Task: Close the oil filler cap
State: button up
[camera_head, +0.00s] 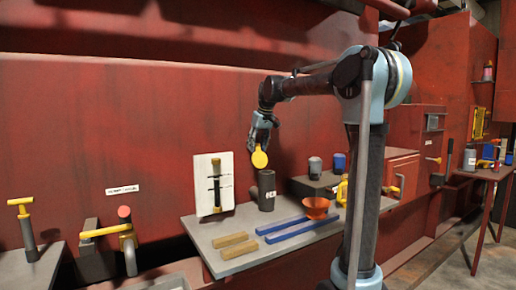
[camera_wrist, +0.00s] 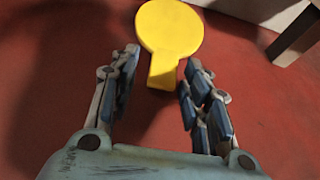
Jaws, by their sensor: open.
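The yellow oil filler cap (camera_head: 260,159) is a round disc standing upright, above the dark filler neck (camera_head: 267,190). Whether a hinge joins them cannot be seen. My gripper (camera_head: 263,139) is just above the cap in the head view, pointing down. In the wrist view the cap (camera_wrist: 170,28) lies beyond my open fingers (camera_wrist: 160,64), and its narrow tab reaches back between the fingertips. I cannot tell whether a finger touches the tab. The filler neck's opening is not clearly visible.
A grey shelf (camera_head: 222,258) holds blue bars (camera_head: 300,231), tan blocks (camera_head: 232,240) and an orange funnel (camera_head: 316,207). A white dipstick panel (camera_head: 201,184) stands left of the neck. Two small canisters (camera_head: 315,166) are to the right. The red wall is close behind.

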jog(key=shift+f, duration=0.15)
grip_shut()
jog(key=shift+s+d, duration=0.1)
dwell(0.3)
